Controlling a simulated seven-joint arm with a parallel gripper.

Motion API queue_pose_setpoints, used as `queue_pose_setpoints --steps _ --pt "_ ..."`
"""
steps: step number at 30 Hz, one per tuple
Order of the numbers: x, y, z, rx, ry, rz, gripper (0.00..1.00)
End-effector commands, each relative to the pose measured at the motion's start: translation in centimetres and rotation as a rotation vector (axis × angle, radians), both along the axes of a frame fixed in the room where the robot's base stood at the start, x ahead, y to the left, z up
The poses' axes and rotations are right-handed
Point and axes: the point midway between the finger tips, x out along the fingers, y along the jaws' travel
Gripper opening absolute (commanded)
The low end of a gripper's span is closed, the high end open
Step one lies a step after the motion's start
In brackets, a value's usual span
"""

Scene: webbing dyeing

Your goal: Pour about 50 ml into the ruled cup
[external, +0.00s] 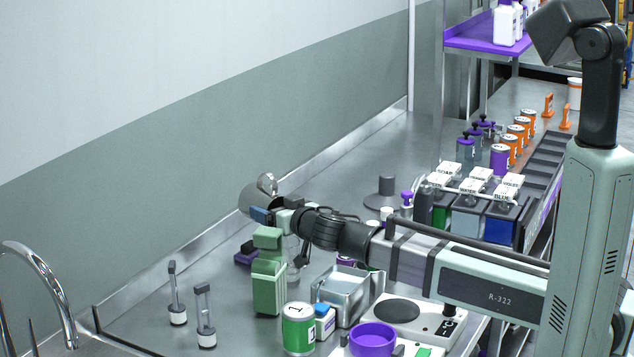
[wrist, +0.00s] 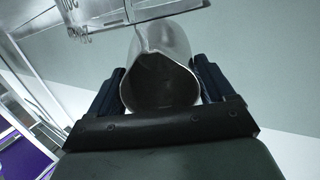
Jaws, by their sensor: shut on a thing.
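My gripper (external: 264,214) is shut on a grey metal jug (external: 255,196), held high above the bench and tilted on its side. In the wrist view the jug (wrist: 160,80) sits between the two dark fingers, with its dark mouth and pointed lip showing; no liquid stream can be made out. A clear vessel (external: 296,262), apparently the ruled cup, stands below my wrist, partly hidden by a green container and my arm. In the wrist view a clear edge with dark markings (wrist: 78,20) shows at the top left; I cannot tell surely that it is the cup.
A green container (external: 269,285) stands close below my gripper. A metal tray (external: 349,288), a green-labelled can (external: 298,328) and a purple ring-shaped dish (external: 373,340) are near. Two upright stands (external: 204,318) are at left. Dye bins (external: 467,218) are at right.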

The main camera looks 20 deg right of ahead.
Motion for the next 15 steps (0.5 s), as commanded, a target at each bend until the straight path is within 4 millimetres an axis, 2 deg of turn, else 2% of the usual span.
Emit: queue_pose_setpoints --steps 12,15 --pt "0.28 0.15 -0.04 -0.016 0.057 0.002 0.39" --pt "0.93 0.33 -0.15 -0.028 0.096 -0.001 0.39"
